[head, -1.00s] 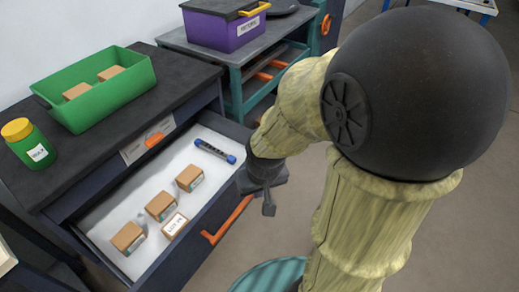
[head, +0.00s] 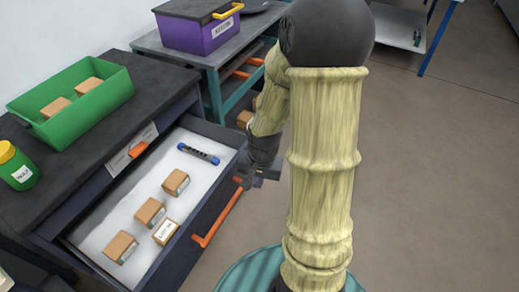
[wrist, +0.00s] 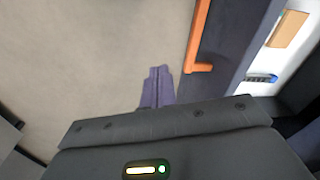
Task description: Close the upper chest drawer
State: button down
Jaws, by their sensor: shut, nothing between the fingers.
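An open chest drawer (head: 184,253) with a dark front and white interior stands out from the dark chest (head: 148,82). Its orange bar handle (head: 215,222) is on the outer front face. It also shows in the wrist view (wrist: 198,38). My gripper (head: 242,183) is just outside the drawer front, near the far end of the handle. In the wrist view its shut, empty fingers (wrist: 158,80) lie left of the handle, seemingly apart from it.
The drawer holds several small brown boxes (head: 150,211) and a blue-ended dark rod (head: 198,153). On the chest stand a green bin (head: 85,112) and a yellow-lidded jar (head: 17,168). A purple box (head: 197,33) sits on the teal-framed bench behind. Floor at right is clear.

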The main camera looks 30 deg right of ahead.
jog(key=w+d+m+t+y+p, duration=0.2)
jog(key=d+m+t+p, duration=0.1)
jog(key=d+m, duration=0.4)
jog(key=w+d+m+t+y+p, duration=0.2)
jog(key=d+m+p, duration=0.4)
jog(key=m, duration=0.8)
jog(key=shift+w+d+f+t+y, duration=0.25)
jog(key=shift+w+d+t+y, duration=0.15)
jog(key=shift+w+d+t, duration=0.15)
jog(key=shift+a, duration=0.1)
jog(key=w+a+r+x, duration=0.1)
jog(key=r+x, duration=0.1)
jog(key=x, duration=1)
jog(key=shift+w+a+f+p, duration=0.25)
jog(key=shift+w+a+p, duration=0.05)
jog(key=shift+w, duration=0.35)
jog(key=shift+a, duration=0.1)
